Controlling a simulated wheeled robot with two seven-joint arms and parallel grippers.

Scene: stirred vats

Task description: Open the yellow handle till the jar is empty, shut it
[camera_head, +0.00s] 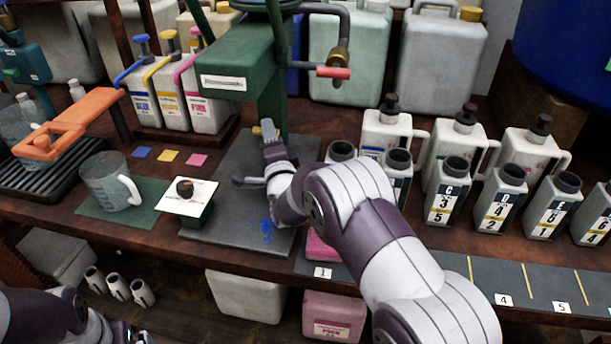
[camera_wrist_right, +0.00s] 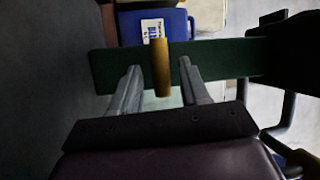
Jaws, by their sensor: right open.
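The yellow handle (camera_wrist_right: 160,67) stands upright in the right wrist view, between the two spread fingers of my right gripper (camera_wrist_right: 160,88). The fingers are open, with a gap on each side of it. A clear jar (camera_head: 110,182) with a white handle stands on a green mat at the left. I cannot tell its contents. My left arm shows at the lower left, its fingers out of sight.
The green stand (camera_head: 236,62) rises behind my gripper, with a red-handled tap (camera_head: 333,72) to its right. Several labelled bottles (camera_head: 447,190) crowd the right side.

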